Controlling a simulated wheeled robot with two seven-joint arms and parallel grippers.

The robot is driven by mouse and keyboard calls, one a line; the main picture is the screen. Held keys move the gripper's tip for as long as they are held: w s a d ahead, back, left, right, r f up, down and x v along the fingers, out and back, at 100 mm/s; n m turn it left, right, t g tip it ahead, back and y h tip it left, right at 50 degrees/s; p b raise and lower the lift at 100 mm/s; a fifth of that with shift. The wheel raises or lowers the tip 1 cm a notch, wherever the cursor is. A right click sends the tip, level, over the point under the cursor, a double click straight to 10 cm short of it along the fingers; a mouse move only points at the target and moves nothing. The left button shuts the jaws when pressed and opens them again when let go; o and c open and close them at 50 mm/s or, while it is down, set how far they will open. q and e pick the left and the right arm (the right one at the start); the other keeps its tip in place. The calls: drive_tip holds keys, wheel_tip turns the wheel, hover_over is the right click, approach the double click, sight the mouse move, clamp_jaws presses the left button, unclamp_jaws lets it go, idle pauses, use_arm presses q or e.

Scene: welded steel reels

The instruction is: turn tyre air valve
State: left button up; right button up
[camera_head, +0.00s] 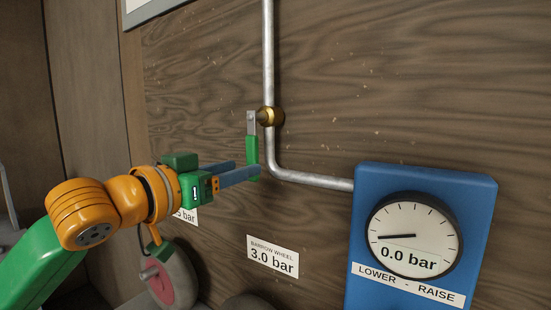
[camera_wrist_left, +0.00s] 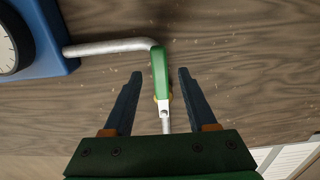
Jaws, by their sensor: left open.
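The air valve has a brass body (camera_head: 269,117) on a grey pipe, with a green-sleeved lever (camera_head: 252,150) hanging down from it. The lever also shows in the left wrist view (camera_wrist_left: 159,73), where its metal end (camera_wrist_left: 166,111) points toward me. My left gripper (camera_head: 246,169) has blue fingers and is open at the lower part of the lever. In the left wrist view the lever lies between the two fingers, with a gap on each side. The blue gauge box (camera_head: 478,200) carries a dial (camera_head: 412,228) reading 0.0 bar. My right gripper is not in view.
The grey pipe (camera_head: 268,50) runs down the wooden wall and bends right into the gauge box. A "Barrow wheel 3.0 bar" label (camera_head: 272,257) is on the wall. A wheel with a red hub (camera_head: 165,283) stands below my left arm.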

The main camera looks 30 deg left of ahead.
sight(250, 161)
use_arm(q)
drive_tip(key=shift+w+d+r+p, duration=0.1)
drive_tip(key=shift+w+r+p, duration=0.2)
drive_tip(key=shift+w+p, duration=0.35)
drive_tip(key=shift+w+d+r+p, duration=0.1)
drive_tip(key=shift+w+r+p, duration=0.2)
drive_tip(key=shift+w+p, duration=0.25)
drive_tip(key=shift+w, duration=0.3)
drive_tip(key=shift+w+d+f, duration=0.1)
drive_tip(key=shift+w+f, duration=0.1)
drive_tip(key=shift+w, duration=0.35)
drive_tip(key=shift+w+d+f, duration=0.1)
drive_tip(key=shift+w+f, duration=0.1)
drive_tip(key=shift+w, duration=0.3)
drive_tip(key=shift+s+r, duration=0.1)
drive_tip(key=shift+s, duration=0.1)
clamp_jaws()
drive_tip(key=shift+a, duration=0.1)
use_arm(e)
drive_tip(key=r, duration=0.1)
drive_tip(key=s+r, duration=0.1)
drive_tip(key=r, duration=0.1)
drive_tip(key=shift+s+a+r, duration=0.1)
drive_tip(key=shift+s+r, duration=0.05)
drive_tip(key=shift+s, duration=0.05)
